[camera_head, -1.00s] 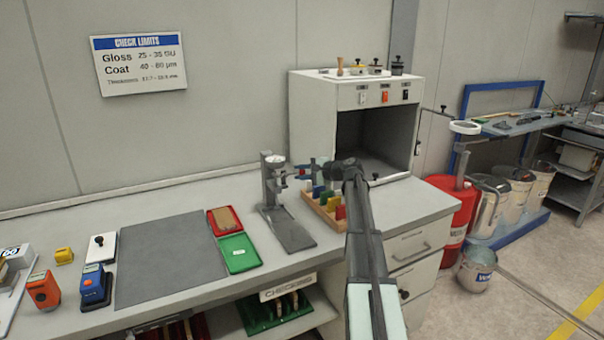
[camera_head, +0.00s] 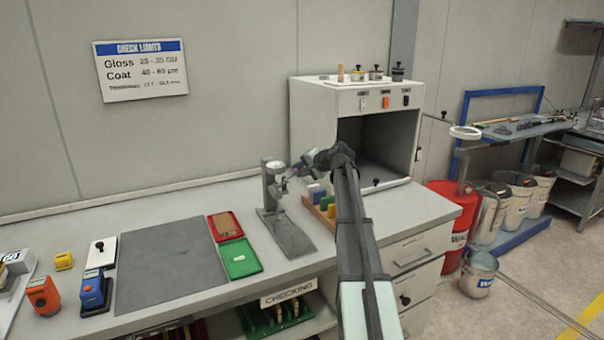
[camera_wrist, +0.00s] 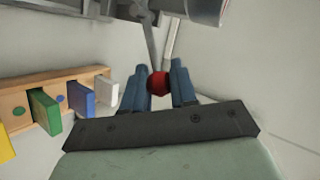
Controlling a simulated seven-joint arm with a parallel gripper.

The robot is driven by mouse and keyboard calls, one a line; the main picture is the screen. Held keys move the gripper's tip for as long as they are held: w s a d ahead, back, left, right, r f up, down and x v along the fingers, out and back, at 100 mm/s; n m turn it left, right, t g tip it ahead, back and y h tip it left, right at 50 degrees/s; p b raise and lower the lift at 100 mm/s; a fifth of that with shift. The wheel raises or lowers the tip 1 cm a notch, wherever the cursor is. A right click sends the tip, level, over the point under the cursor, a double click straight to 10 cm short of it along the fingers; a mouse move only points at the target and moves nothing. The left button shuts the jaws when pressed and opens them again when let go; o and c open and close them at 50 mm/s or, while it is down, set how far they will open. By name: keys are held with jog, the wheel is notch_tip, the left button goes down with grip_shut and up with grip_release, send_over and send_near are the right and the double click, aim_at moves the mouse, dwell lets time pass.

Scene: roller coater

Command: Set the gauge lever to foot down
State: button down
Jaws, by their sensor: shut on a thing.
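The gauge (camera_head: 274,190) stands upright on a dark base plate (camera_head: 288,236) on the bench, just left of my gripper (camera_head: 294,171) in the head view. In the wrist view, a red lever knob (camera_wrist: 159,83) sits between the two blue fingers of my gripper (camera_wrist: 160,88). The fingers are shut on the knob. A thin grey lever rod (camera_wrist: 150,45) runs from the knob up to the gauge body (camera_wrist: 190,10). The gauge's dial face is turned away or too small to read in the head view.
A wooden rack (camera_head: 318,213) with several coloured blocks stands just right of the gauge; it also shows in the wrist view (camera_wrist: 60,97). A red tray (camera_head: 225,225) and a green tray (camera_head: 240,258) lie to the left. A white cabinet (camera_head: 312,125) stands behind right.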

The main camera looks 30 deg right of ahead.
jog(key=shift+a+r+n+h, duration=0.2)
jog(key=shift+r+n+h, duration=0.15)
jog(key=shift+h, duration=0.15)
jog(key=c, duration=0.9)
grip_release()
jog(key=v, duration=1.3)
jog(key=shift+s+r, duration=0.25)
jog(key=shift+r, duration=0.05)
jog(key=shift+d, duration=0.1)
